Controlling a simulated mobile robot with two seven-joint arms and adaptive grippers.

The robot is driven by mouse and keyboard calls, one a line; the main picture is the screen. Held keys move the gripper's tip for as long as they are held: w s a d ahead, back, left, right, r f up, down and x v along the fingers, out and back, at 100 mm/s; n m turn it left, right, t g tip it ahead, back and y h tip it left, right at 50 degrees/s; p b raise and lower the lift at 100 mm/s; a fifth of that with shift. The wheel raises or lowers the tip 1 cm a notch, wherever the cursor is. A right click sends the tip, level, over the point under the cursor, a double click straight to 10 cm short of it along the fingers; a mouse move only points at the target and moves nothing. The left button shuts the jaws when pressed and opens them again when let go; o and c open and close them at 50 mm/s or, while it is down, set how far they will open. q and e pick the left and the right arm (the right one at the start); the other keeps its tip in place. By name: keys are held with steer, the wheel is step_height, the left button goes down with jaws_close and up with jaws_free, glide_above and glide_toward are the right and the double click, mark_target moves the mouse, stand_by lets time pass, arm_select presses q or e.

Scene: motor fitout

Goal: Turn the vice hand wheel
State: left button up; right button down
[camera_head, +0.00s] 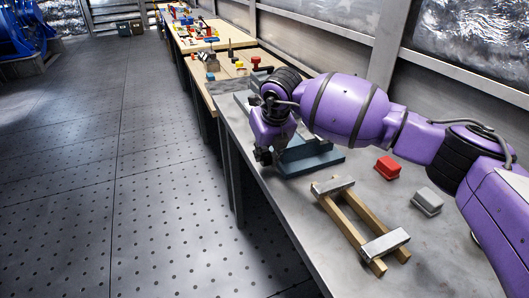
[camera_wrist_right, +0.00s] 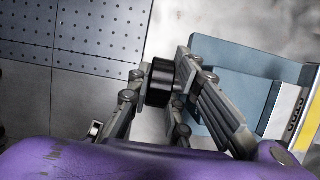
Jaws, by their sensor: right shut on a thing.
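The blue-grey vice (camera_head: 312,160) stands on the metal bench, partly hidden behind my right arm in the head view. Its blue body (camera_wrist_right: 232,75) is at the right in the right wrist view. The black round hand wheel (camera_wrist_right: 160,88) is at the vice's left side in that view. My right gripper (camera_wrist_right: 158,76) is shut on the hand wheel, one finger on each side of it. In the head view my right gripper (camera_head: 263,156) reaches down at the vice's near-left end, and the wheel is hard to make out there. My left gripper is not in view.
A wooden frame with metal end blocks (camera_head: 352,218), a red block (camera_head: 387,167) and a grey block (camera_head: 427,201) lie on the bench (camera_head: 290,205). More benches with small parts (camera_head: 225,70) run behind. The perforated floor (camera_head: 110,200) at the left is clear.

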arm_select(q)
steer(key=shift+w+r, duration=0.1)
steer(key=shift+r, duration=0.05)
arm_select(e)
steer(key=shift+r, duration=0.1)
steer(key=shift+w+a+g, duration=0.1)
steer(key=shift+g, duration=0.6)
steer(key=shift+w+g+h, duration=0.15)
steer(key=shift+g+h, duration=0.35)
steer(key=shift+g, duration=0.1)
steer(key=shift+a+f+g+h+b, duration=0.1)
steer(key=shift+f+g+h+b, duration=0.25)
steer(key=shift+g+b, duration=0.9)
steer(key=g+b, duration=0.1)
steer(key=b, duration=0.3)
steer(key=shift+w+h, duration=0.1)
steer(key=shift+h, duration=0.15)
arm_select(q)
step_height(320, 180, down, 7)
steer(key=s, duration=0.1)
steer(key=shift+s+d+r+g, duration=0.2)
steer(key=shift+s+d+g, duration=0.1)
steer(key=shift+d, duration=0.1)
arm_select(e)
steer(key=shift+r+g, duration=0.1)
steer(key=shift+g, duration=0.15)
